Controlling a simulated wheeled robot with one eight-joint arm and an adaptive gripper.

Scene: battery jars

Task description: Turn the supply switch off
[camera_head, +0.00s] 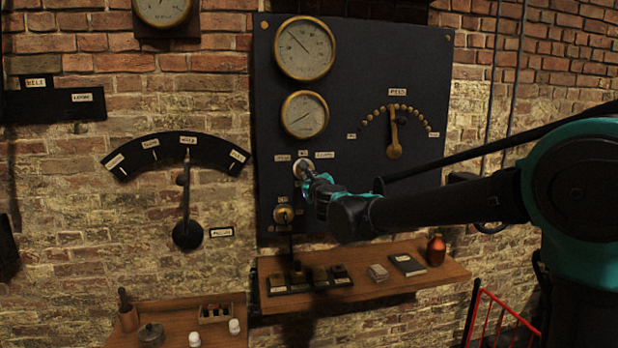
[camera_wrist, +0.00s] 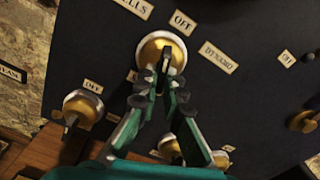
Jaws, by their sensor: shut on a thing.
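The supply switch is a round knob with a pale rim and brass face (camera_wrist: 149,51) on the black panel. It also shows in the head view (camera_head: 299,165). Labels around it read CELLS (camera_wrist: 133,7), OFF (camera_wrist: 182,22) and DYNAMO (camera_wrist: 219,57). Its dark handle (camera_wrist: 166,56) points roughly up in the wrist view, a little to the left of the OFF label; the exact setting is hard to tell. My gripper (camera_wrist: 160,88) is shut on this handle, its fingertips hiding the handle's lower part. In the head view my arm reaches in from the right.
Another knob (camera_wrist: 83,106) with an OFF label sits below left on the panel. Two gauges (camera_head: 305,48) (camera_head: 304,115) are above, and a contact dial (camera_head: 394,135) is to the right.

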